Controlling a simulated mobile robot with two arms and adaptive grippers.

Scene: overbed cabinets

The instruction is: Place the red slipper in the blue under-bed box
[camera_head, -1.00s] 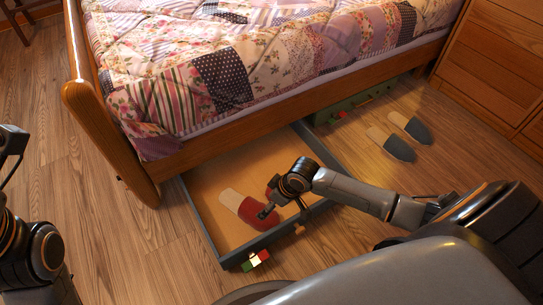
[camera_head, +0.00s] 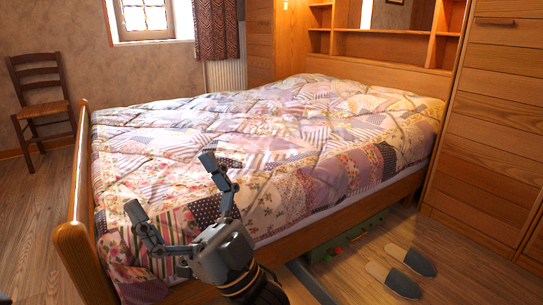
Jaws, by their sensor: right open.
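My right gripper (camera_head: 172,184) is raised in front of the bed, with its two fingers spread wide and nothing between them. The red slipper does not show in the head view now. Only a strip of the pulled-out blue-grey under-bed box's side wall (camera_head: 313,283) shows at the bottom edge, right of my right arm. The rest of the box and its inside are out of view or hidden behind my arm. My left gripper is not in view.
The bed with a patchwork quilt (camera_head: 290,135) fills the middle. Two grey slippers (camera_head: 402,277) lie on the floor at right. A green box (camera_head: 345,240) is under the bed. Wooden drawers (camera_head: 500,130) stand at right and a chair (camera_head: 42,105) at far left.

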